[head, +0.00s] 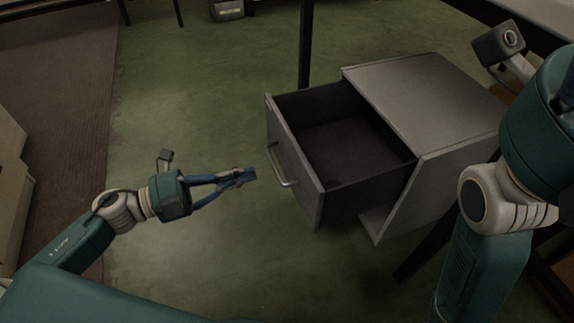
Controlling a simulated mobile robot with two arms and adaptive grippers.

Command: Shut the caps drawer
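The caps drawer (296,165) is pulled well out of a grey cabinet (430,98) in the head view. Its front panel faces left and carries a curved metal handle (281,166). The dark inside shows no clear contents; the near part is hidden by the front and side walls. My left gripper (250,175) points right, just left of the handle, with a small gap in the picture. Its fingers come together at the tips, and nothing shows between them. My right arm is at the right, partly in front of the cabinet; its gripper is out of view.
Green floor (200,90) lies open left of the drawer. A brown mat (55,100) and cardboard-coloured boxes (10,185) are at the far left. A dark table leg (305,45) stands behind the drawer. A small labelled box (228,9) is at the back.

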